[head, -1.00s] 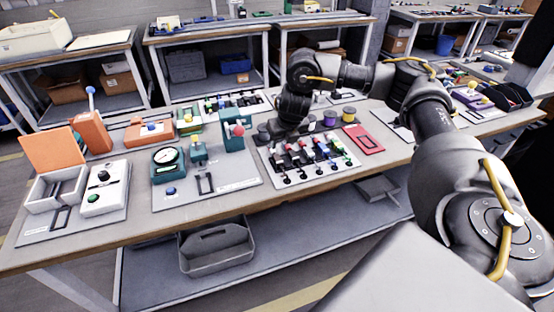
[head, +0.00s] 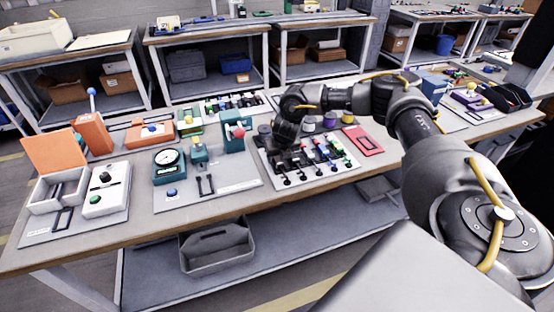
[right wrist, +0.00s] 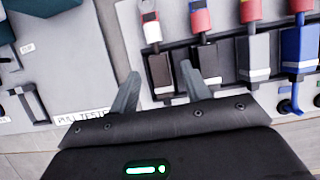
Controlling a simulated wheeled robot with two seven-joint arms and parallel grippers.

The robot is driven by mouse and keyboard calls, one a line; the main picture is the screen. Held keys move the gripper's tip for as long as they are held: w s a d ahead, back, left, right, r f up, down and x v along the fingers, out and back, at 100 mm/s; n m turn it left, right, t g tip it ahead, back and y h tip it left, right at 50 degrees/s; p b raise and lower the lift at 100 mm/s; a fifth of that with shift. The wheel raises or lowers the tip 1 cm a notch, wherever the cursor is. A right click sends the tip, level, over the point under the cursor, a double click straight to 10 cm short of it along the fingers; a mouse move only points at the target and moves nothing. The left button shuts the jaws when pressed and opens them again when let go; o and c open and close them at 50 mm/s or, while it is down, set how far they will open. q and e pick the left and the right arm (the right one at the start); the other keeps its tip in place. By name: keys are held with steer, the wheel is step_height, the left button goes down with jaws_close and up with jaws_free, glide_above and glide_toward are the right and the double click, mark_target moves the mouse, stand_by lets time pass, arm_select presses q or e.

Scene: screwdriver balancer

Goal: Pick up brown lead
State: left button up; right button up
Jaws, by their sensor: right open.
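Several leads lie in a row on a white board (head: 330,176) on the bench. In the right wrist view the leftmost lead (right wrist: 160,72) has a dark brownish body and a red-and-white striped end; it looks like the brown lead. My right gripper (right wrist: 160,90) is open and empty, with its fingertips on either side of the near end of that lead. I cannot tell how far above it they are. In the head view the right gripper (head: 284,146) is over the board's left end and hides the leads there. My left gripper is not in view.
Right of the brown lead are another dark lead (right wrist: 207,62), a grey one (right wrist: 252,58) and a blue one (right wrist: 300,62), close together. A teal device (head: 234,140) stands left of the board. Spools (head: 329,122) stand behind it, and a red tray (head: 363,140) lies to its right.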

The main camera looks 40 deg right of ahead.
steer(key=shift+w+d+f, duration=0.15)
steer(key=shift+w+f, duration=0.05)
steer(key=shift+f, duration=0.4)
steer(key=c, duration=1)
steer(key=shift+r, duration=0.1)
